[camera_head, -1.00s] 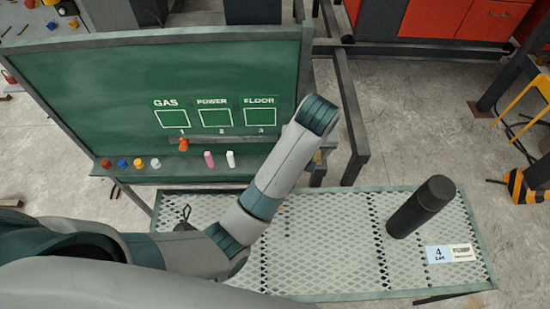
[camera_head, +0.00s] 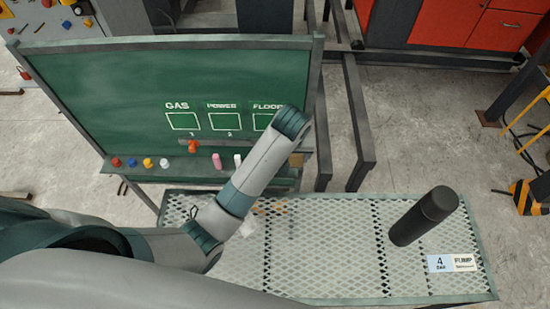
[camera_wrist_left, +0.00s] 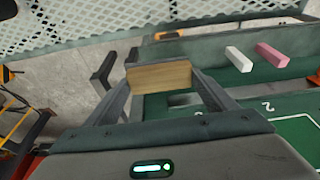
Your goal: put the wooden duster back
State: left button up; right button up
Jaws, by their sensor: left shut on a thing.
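The wooden duster (camera_wrist_left: 159,76) is a tan block in the left wrist view. My left gripper (camera_wrist_left: 160,88) is shut on it, with one finger at each end. In the head view a bit of the duster (camera_head: 296,160) shows just right of my forearm, near the right end of the chalk ledge (camera_head: 190,171). My left gripper is mostly hidden behind the forearm there. The ledge also shows in the wrist view beside the duster, with a white chalk (camera_wrist_left: 239,59) and a pink chalk (camera_wrist_left: 272,55) on it. I cannot tell whether the duster touches the ledge. My right gripper is not in view.
The green board (camera_head: 120,85) stands behind the ledge, which also holds several coloured pieces. A mesh table (camera_head: 330,235) lies in front, with a dark cylinder (camera_head: 424,216) and a label card (camera_head: 452,262) at its right. Metal frame bars (camera_head: 355,120) stand right of the board.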

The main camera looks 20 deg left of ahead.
pick_arm(q)
jog(key=a+f, duration=0.1)
jog(key=a, duration=0.1)
jog(key=w+a+f+p, duration=0.1)
jog(key=a, duration=0.1)
jog(key=shift+a+f, duration=0.1)
jog(key=shift+f, duration=0.2)
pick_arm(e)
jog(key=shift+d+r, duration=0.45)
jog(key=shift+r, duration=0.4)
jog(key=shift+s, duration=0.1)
pick_arm(q)
jog(key=shift+f+p, duration=0.85)
jog(key=shift+f, duration=1.15)
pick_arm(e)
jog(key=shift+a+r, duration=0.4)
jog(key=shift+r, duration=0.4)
pick_arm(q)
jog(key=shift+f, duration=0.1)
jog(key=o, duration=0.9)
jog(key=shift+c, duration=0.2)
jog(key=shift+o, duration=0.3)
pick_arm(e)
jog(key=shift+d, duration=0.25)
